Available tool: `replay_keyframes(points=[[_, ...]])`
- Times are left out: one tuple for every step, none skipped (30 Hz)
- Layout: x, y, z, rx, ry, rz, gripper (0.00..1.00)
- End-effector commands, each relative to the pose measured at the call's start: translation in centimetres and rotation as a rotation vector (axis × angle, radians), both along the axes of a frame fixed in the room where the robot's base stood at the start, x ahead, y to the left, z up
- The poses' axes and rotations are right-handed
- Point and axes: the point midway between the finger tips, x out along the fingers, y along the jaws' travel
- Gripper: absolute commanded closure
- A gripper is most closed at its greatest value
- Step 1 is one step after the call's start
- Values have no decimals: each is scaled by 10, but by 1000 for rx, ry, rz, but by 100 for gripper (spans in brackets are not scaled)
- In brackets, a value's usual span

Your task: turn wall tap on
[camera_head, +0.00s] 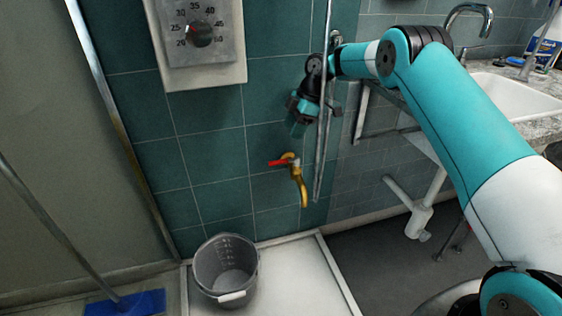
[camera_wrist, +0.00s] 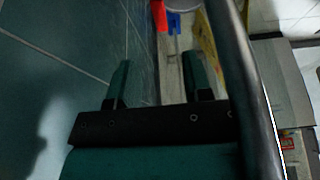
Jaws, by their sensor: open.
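The wall tap (camera_head: 297,175) is brass, with its spout pointing down, on the green tiled wall. Its red lever handle (camera_head: 278,162) points left, roughly level.
A vertical metal bar (camera_head: 324,130) stands just right of my gripper; it also crosses the wrist view's right side (camera_wrist: 243,65). A grey bucket (camera_head: 226,264) stands on the floor below the tap. A dial panel (camera_head: 200,45) is on the wall above. A sink (camera_head: 510,92) is at right.

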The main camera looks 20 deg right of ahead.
Motion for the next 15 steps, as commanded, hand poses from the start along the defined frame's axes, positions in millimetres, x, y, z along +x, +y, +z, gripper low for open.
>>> replay_keyframes(points=[[-1, 6, -16, 0, 4, 3, 54], [-1, 8, -22, -1, 5, 2, 54], [-1, 12, -30, 0, 3, 1, 54], [-1, 14, -36, 0, 3, 2, 54], [-1, 17, -42, -1, 4, 2, 54], [-1, 20, -50, -1, 4, 2, 54], [-1, 23, -55, 0, 4, 2, 54], [-1, 25, -61, -1, 4, 2, 54], [-1, 27, -67, -1, 2, 1, 54], [-1, 29, -71, -1, 2, 1, 54], [-1, 31, -75, -1, 3, 1, 54], [-1, 33, -80, -1, 3, 1, 54], [-1, 34, -83, -1, 2, 1, 54], [0, 36, -86, -1, 1, 0, 54], [0, 37, -88, -1, 0, 0, 54]])
